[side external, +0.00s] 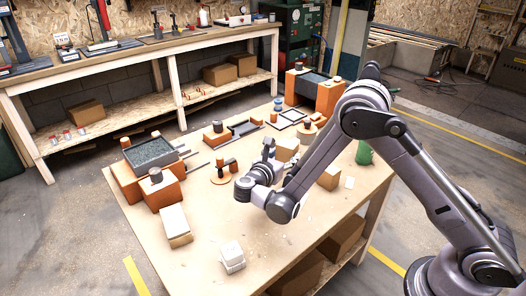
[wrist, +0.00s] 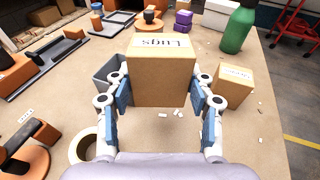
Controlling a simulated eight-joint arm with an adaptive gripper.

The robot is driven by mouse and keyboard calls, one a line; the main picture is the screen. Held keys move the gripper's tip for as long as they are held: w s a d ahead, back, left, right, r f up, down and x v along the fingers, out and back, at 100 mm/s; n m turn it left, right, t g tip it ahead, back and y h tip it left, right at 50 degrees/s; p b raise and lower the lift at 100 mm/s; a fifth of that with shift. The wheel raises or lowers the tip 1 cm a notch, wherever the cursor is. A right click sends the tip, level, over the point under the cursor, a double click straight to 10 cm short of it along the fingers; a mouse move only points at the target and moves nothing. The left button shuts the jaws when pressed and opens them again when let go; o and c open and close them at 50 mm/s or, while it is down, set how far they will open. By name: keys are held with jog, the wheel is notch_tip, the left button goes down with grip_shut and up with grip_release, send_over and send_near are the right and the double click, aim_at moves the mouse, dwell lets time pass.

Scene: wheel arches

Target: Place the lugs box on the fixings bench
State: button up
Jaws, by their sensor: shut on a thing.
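The lugs box (wrist: 162,75) is a tan carton with "Lugs" printed on its top, upside down in the wrist view. My gripper (wrist: 160,98) is shut on it, with a blue-padded finger on each side. In the side external view the box (side external: 288,146) shows just beyond my gripper (side external: 270,153), over the wooden table (side external: 215,250). I cannot tell whether its underside touches the table. No sign I can read names the fixings bench; a long wooden bench (side external: 120,62) stands along the back wall.
A second labelled carton (wrist: 230,92) stands close right of the held box, with a green bottle (wrist: 238,30) behind it. A grey bin (wrist: 103,70) is close left. Orange fixtures (side external: 160,190) and a white box (side external: 231,256) occupy the table; its near middle is mostly clear.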

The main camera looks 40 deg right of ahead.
jog(key=shift+s+a+f+t, duration=0.1)
jog(key=shift+s+a+t, duration=0.05)
jog(key=shift+a+t, duration=0.15)
jog(key=shift+f, duration=3.85)
jog(key=o, duration=1.4)
jog(key=shift+c, duration=0.2)
